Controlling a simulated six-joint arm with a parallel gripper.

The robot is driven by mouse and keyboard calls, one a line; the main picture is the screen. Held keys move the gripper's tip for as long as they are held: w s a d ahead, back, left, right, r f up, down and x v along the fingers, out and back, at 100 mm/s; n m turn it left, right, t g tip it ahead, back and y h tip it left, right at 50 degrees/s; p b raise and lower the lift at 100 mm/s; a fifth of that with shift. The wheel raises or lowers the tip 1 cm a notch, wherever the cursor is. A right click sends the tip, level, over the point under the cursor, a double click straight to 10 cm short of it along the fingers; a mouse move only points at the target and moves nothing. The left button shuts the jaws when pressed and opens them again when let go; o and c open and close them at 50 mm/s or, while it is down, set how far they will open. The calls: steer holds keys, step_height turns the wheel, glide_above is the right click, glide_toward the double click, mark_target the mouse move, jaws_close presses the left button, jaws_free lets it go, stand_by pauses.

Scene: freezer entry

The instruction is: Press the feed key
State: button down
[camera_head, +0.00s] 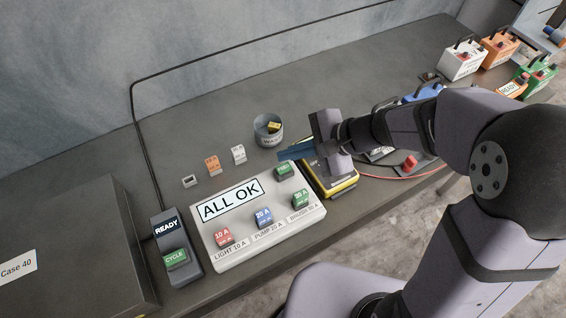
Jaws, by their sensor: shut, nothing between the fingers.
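My gripper (284,154) has blue fingers that are shut and empty. They point left, over the far right corner of a pale panel (262,245). A green key (284,170) sits at that corner, just below the fingertips in the picture; its small label is too blurred to read for certain. I cannot tell how high the fingers are above it. The panel has a display (230,200) reading "ALL OK". Along its front are a red "10 A" block (223,236), a blue "20 A" block (263,217) and a green block (301,199).
A dark unit (187,272) left of the panel reads "READY" and has a green "CYCLE" key (175,259). A grey cup (268,130) and small blocks (212,165) stand behind. A yellow-edged device (342,187) lies right of the panel, partly under my gripper. A dark case (75,245) stands left.

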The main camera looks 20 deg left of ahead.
mark_target(289, 169)
step_height(289, 169, up, 4)
steer(key=p, duration=0.3)
steer(key=shift+r, duration=0.25)
steer(key=s+d+f+n+h, duration=0.2)
steer(key=d+n+h, duration=0.1)
steer(key=d, duration=0.5)
steer(key=s+d+f+n+h, duration=0.2)
steer(key=s+d+n+h, duration=0.1)
steer(key=d, duration=0.6)
steer(key=s+d+f+n+h, duration=0.2)
steer(key=s+d+n+h, duration=0.1)
steer(key=d, duration=0.5)
steer(key=shift+s+d+n, duration=0.2)
steer(key=shift+d+n, duration=0.1)
steer(key=shift+f, duration=0.1)
